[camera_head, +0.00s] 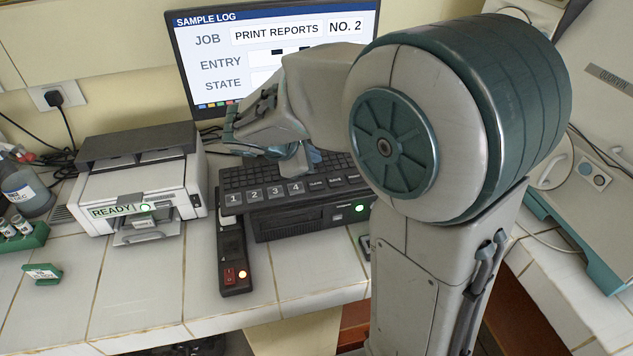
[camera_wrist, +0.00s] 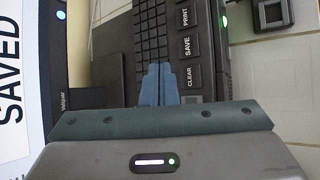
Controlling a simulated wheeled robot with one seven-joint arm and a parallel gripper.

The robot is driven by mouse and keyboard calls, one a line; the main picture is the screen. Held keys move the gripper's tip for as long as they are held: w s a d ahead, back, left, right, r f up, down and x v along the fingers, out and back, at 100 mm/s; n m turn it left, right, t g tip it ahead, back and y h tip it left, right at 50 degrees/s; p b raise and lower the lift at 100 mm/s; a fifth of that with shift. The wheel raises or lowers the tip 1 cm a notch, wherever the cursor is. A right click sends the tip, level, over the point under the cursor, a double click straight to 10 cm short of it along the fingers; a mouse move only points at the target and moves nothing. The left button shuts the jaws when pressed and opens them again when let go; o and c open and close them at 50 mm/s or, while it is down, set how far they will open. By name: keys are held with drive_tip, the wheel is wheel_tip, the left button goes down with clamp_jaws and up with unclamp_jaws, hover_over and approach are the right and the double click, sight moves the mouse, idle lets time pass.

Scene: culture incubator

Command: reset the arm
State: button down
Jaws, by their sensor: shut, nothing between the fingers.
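My gripper (camera_wrist: 159,84) is shut and empty in the wrist view, with its two blue fingers together. It is over or close to the keyboard (camera_wrist: 149,35), near keys marked CLEAR, SAVE and PRINT; I cannot tell whether it touches them. In the head view my arm reaches across the bench from the right, and my gripper (camera_head: 300,160) is low above the back of the keyboard (camera_head: 285,180), in front of the monitor (camera_head: 275,50). The fingertips are partly hidden there. The monitor (camera_wrist: 12,90) shows the word SAVED in the wrist view.
A printer (camera_head: 145,185) with a green READY label stands left of the keyboard. A power strip (camera_head: 233,258) with a red switch lies beside the black unit (camera_head: 310,218). A green vial rack (camera_head: 22,237) and bottle (camera_head: 27,190) are at far left. The front left tiles are mostly clear.

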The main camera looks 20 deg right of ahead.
idle(0.4)
drive_tip(key=s+d+f+m+g+y, duration=0.1)
drive_tip(key=s+m+y, duration=0.6)
drive_tip(key=s+m, duration=0.9)
drive_tip(key=s+g, duration=0.1)
drive_tip(key=s, duration=0.3)
drive_tip(key=shift+s, duration=0.2)
